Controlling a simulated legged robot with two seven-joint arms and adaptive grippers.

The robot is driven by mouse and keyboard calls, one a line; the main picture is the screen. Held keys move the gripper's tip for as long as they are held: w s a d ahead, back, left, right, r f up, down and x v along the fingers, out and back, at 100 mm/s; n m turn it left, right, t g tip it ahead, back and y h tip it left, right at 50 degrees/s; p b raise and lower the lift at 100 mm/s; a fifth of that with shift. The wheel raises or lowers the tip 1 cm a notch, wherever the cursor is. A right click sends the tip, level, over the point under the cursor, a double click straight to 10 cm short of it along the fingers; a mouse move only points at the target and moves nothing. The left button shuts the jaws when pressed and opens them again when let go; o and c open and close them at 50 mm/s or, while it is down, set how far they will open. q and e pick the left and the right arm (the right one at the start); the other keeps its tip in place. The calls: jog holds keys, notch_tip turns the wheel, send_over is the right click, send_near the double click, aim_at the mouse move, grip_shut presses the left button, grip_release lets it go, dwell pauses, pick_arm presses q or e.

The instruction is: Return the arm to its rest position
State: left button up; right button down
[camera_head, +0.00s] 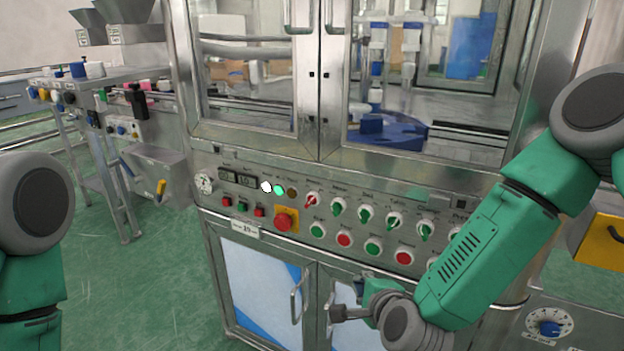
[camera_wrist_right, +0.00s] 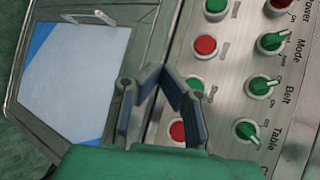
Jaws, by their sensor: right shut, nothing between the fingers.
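My right arm (camera_head: 480,240), green with grey joints, reaches in from the right across the front of a steel machine. My right gripper (camera_head: 345,312) is at the arm's lower end, in front of the lower cabinet doors and below the button row. In the right wrist view the gripper (camera_wrist_right: 150,85) is shut and empty, seen against the panel edge and a cabinet door. Contact with the panel cannot be told. My left arm (camera_head: 30,230) shows at the left edge; its gripper is out of view.
The control panel (camera_head: 330,190) carries knobs, coloured buttons and a red emergency stop (camera_head: 285,219). Glass doors (camera_head: 420,80) with handles are above it; lower cabinet doors (camera_head: 262,275) have protruding handles. A side bench (camera_head: 120,95) stands at left. Green floor (camera_head: 140,270) is clear at lower left.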

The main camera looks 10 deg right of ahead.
jog(key=s+d+f+n+g, duration=0.2)
jog(key=s+f+n+g, duration=0.1)
jog(key=s+f+n, duration=0.5)
jog(key=s+d+f+n+g, duration=0.2)
jog(key=s+f+n+g, duration=0.3)
jog(key=s, duration=0.5)
jog(key=s+d+f+n+g, duration=0.2)
jog(key=s+d+n, duration=0.1)
jog(key=s, duration=0.4)
jog(key=s+d+f+n+g+h, duration=0.1)
jog(key=s+d+n, duration=0.3)
jog(key=s, duration=0.4)
jog(key=shift+s+d+f+g+h, duration=0.3)
jog(key=shift+d+f+g, duration=0.2)
jog(key=shift+d+f, duration=0.3)
jog(key=shift+w, duration=0.1)
dwell(0.8)
